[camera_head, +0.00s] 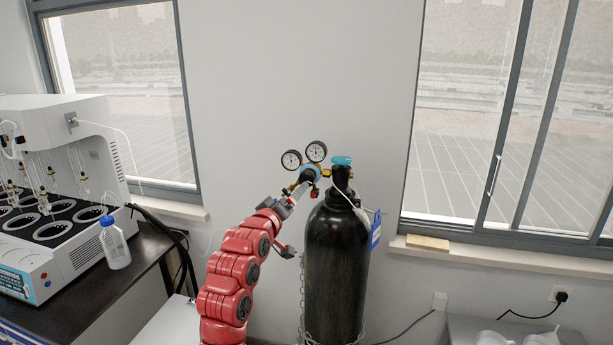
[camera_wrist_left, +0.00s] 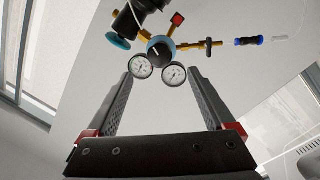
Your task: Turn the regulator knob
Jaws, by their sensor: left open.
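The regulator has two round white-faced gauges (camera_head: 304,156) and brass fittings. It sits at the upper left of a tall black gas cylinder (camera_head: 335,262). In the left wrist view the regulator knob (camera_wrist_left: 159,48) is a dark round face with a blue rim, just above and between the two gauges. My left gripper (camera_head: 300,188) reaches up to the regulator from below and partly covers the knob. In the left wrist view its fingers (camera_wrist_left: 160,88) are apart and empty, pointing towards the gauges and knob. Contact with the knob cannot be told. My right gripper is out of view.
A teal valve handwheel (camera_head: 341,160) tops the cylinder, and a blue tag (camera_head: 375,229) hangs at its right. A chain runs down its front left. At the left, a white distiller (camera_head: 85,215) and a blue-capped bottle (camera_head: 115,245) stand on a dark bench.

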